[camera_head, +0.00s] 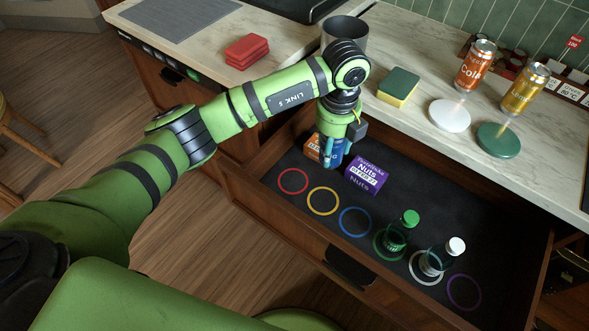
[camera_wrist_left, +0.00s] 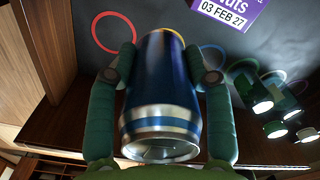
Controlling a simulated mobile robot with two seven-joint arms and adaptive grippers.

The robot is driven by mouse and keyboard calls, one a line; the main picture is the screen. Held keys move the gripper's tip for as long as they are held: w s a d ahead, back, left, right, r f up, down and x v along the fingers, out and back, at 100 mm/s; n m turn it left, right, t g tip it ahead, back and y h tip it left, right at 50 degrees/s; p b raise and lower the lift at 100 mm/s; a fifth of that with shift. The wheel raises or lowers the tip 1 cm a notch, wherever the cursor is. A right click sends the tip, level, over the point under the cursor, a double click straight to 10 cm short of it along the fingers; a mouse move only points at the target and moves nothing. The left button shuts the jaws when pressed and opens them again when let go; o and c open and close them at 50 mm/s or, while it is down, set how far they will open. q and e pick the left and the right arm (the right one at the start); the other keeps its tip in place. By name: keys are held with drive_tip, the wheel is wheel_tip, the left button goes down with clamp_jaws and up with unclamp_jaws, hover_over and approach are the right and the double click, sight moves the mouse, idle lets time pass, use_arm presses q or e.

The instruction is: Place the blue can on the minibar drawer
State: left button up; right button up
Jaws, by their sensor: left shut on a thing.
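My left gripper (camera_wrist_left: 165,75) is shut on the blue can (camera_wrist_left: 163,95), with one finger on each side of it in the left wrist view. In the head view the blue can (camera_head: 333,155) shows only partly under my left gripper (camera_head: 331,158), over the back left of the open minibar drawer (camera_head: 290,215). In the wrist view the can covers most of the yellow ring. In the head view the drawer floor has red (camera_head: 293,181), yellow (camera_head: 323,201), blue (camera_head: 355,222) and purple (camera_head: 464,292) rings. My right gripper is not in view.
A green-capped bottle (camera_head: 396,234) and a white-capped bottle (camera_head: 440,258) stand in the drawer on rings. A purple nuts box (camera_head: 366,176) and an orange box (camera_head: 312,148) are behind. Orange (camera_head: 475,66) and gold (camera_head: 525,89) cans stand on the counter.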

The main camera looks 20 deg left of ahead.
use_arm(q)
drive_tip(key=a+f, duration=0.1)
drive_tip(key=a, duration=0.1)
drive_tip(key=s+a+f+p, duration=0.1)
drive_tip(key=a+f, duration=0.1)
drive_tip(key=a, duration=0.1)
drive_tip(key=s+a+f+p, duration=0.1)
drive_tip(key=a+f, duration=0.1)
drive_tip(key=a, duration=0.1)
drive_tip(key=shift+a, duration=0.2)
wheel_tip(320, 180, down, 3)
drive_tip(key=shift+s+f, duration=0.1)
drive_tip(key=shift+f, duration=0.3)
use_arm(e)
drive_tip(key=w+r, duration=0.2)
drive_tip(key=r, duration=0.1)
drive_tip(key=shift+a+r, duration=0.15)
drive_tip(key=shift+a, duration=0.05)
use_arm(q)
drive_tip(key=shift+f, duration=0.15)
drive_tip(key=o, duration=1.4)
drive_tip(key=shift+c, duration=0.2)
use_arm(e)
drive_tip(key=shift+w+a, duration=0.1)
